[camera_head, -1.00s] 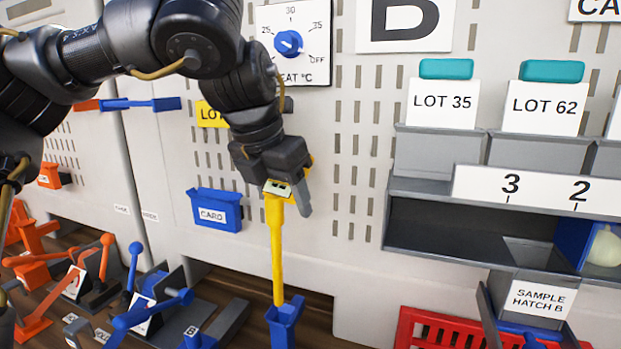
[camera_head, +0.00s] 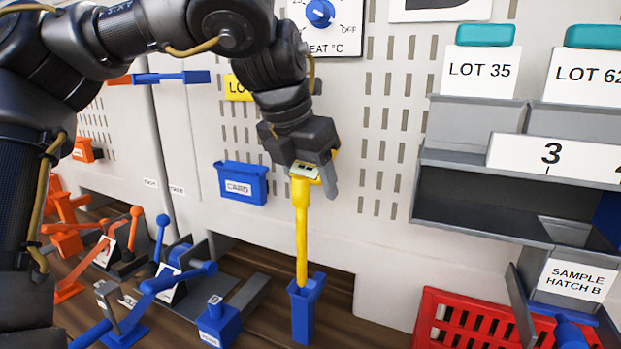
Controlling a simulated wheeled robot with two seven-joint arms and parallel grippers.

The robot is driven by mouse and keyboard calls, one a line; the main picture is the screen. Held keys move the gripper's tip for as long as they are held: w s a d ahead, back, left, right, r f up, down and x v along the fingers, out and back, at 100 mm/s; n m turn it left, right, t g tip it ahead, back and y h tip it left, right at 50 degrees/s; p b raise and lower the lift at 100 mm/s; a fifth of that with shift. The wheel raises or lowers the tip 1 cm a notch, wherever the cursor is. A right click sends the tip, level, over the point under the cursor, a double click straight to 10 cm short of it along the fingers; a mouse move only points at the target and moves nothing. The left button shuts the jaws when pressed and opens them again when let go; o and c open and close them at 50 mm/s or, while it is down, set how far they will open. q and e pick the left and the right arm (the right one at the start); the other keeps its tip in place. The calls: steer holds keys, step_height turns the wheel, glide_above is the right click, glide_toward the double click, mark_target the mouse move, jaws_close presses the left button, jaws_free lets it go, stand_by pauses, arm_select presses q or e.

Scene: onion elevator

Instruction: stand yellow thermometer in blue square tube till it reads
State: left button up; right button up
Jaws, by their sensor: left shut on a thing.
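The yellow thermometer (camera_head: 301,225) stands upright with its thin lower end at the mouth of the blue square tube (camera_head: 303,312). The tip is hidden by the tube's rim, so it looks inserted, but how deep I cannot tell. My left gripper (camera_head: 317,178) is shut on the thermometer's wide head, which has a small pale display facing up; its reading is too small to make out. The tube stands on the brown wooden surface. My right gripper is not in view.
A blue CARD box (camera_head: 241,183) hangs on the slotted wall behind. Blue levers (camera_head: 160,284) and orange levers (camera_head: 75,235) stand to the left. A red crate (camera_head: 462,318) and the sample hatch (camera_head: 572,280) are to the right. A heat dial (camera_head: 320,13) is above.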

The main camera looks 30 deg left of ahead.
arm_select(q)
steer(key=shift+f+b, duration=0.65)
steer(key=shift+f, duration=0.15)
steer(key=shift+f+b, duration=3.7)
steer(key=shift+f, duration=1.8)
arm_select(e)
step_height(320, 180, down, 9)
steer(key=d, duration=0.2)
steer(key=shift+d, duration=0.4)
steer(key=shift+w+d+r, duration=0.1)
arm_select(q)
steer(key=o, duration=1.4)
steer(key=shift+c, duration=0.2)
